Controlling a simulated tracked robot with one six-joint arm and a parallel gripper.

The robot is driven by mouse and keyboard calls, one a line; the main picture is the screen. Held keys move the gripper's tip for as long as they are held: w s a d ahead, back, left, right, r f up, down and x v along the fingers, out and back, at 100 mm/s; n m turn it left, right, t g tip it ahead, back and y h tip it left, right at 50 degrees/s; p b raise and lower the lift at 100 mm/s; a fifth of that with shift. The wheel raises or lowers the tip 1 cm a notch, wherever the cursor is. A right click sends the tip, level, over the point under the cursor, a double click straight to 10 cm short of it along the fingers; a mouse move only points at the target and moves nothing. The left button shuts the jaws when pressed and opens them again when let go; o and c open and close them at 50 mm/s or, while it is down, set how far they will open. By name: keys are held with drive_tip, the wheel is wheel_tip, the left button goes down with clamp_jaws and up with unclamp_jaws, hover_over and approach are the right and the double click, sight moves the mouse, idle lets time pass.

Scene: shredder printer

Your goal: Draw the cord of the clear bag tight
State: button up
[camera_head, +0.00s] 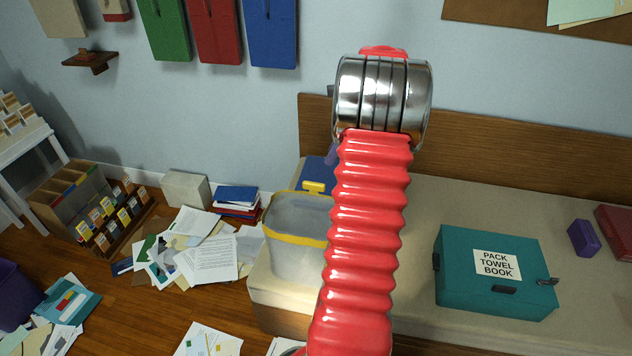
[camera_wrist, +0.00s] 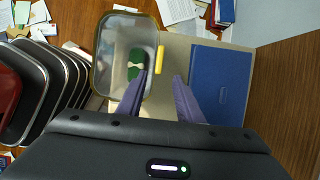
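The clear bag (camera_head: 296,262) stands open on the bench, with a yellow cord (camera_head: 299,239) around its rim. A yellow tab (camera_head: 313,187) sits at the rim's far side. The wrist view shows the bag (camera_wrist: 110,82) from above, with something green (camera_wrist: 136,60) inside. There the tab (camera_wrist: 160,58) sticks out from the rim, just beyond the gap between my fingertips. My gripper (camera_wrist: 161,75) is open, its two purple fingers apart with nothing visible between them. The left finger overlaps the bag's edge in this view; I cannot tell whether it touches. In the head view my arm hides most of the gripper.
A blue flat thing (camera_wrist: 220,80) lies right beside my right finger. A wooden backboard (camera_head: 520,150) runs behind the bench. A teal box (camera_head: 460,285) labelled "PACK TOWEL BOOK" and a purple block (camera_head: 584,238) stand to the right. Papers (camera_head: 215,257) litter the floor at left.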

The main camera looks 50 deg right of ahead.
sight(315, 183)
drive_tip(key=x, duration=1.4)
drive_tip(key=shift+r, duration=0.1)
drive_tip(key=shift+c, duration=0.4)
clamp_jaws()
